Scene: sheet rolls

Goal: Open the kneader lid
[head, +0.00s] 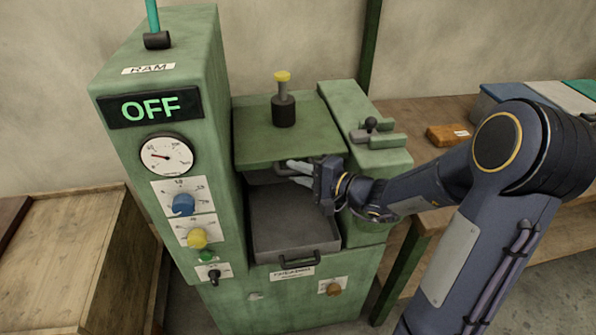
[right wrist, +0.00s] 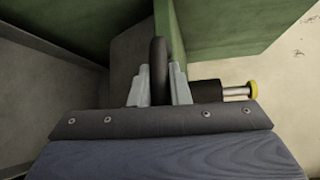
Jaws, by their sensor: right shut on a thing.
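The kneader is a green machine with a small label (head: 293,272) on its front. Its green lid (head: 255,142) carries a black cylinder with a yellow cap (head: 283,76). The lid's front edge stands above the grey chamber (head: 290,215), whose inside shows below and in front of it. My right gripper (head: 292,174) is at the lid's front edge, shut on a dark handle bar. In the right wrist view the dark handle (right wrist: 159,65) stands between both fingers, with the lid (right wrist: 215,28) beside it. My left gripper is not in view.
A tall green control column with an OFF display (head: 150,107), gauge and knobs stands left of the chamber. A small lever (head: 371,124) sits on the block to the right. A wooden crate (head: 60,255) is at left. A bench (head: 425,112) holds an orange block (head: 448,135).

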